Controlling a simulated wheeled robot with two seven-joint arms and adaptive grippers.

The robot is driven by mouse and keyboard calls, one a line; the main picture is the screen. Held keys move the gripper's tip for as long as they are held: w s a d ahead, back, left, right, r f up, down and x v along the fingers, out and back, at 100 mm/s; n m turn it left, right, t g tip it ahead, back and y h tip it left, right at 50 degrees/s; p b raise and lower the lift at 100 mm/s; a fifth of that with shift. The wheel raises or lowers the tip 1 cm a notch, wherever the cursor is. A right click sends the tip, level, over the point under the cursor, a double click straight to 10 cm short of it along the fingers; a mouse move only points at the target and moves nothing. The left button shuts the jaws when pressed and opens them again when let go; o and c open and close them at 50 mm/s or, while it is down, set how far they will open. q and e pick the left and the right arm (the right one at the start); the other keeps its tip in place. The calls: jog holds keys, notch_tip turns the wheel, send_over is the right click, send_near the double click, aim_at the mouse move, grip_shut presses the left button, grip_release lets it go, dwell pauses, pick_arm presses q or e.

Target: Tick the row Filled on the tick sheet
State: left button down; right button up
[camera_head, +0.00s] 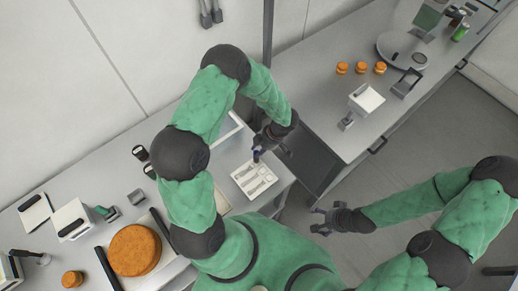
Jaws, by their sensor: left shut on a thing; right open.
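A white flat piece with several grey marks in rows (254,180), which looks like the tick sheet, lies near the right end of the left counter; its writing is too small to read. My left gripper (258,155) is just above its far edge, pointing down. It is shut on a small dark thing, mostly hidden by the fingers; I cannot tell its shape, nor whether it touches the sheet. My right gripper (318,221) is open and empty, out over the floor to the right of the counter.
A large orange round (134,250) and a small orange round (72,279) are at the lower left. Several small orange rounds (361,67) stand on the right counter (320,95). A dark panel (310,162) lies between the counters. Black-topped jars (140,153) stand left of my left arm.

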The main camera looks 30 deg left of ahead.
pick_arm(q)
jog(key=shift+f, duration=0.35)
dwell(0.3)
jog(key=shift+s+f+p, duration=0.1)
jog(key=shift+p, duration=0.25)
dwell(2.2)
notch_tip(320, 180, up, 7)
jog(key=p, duration=0.8)
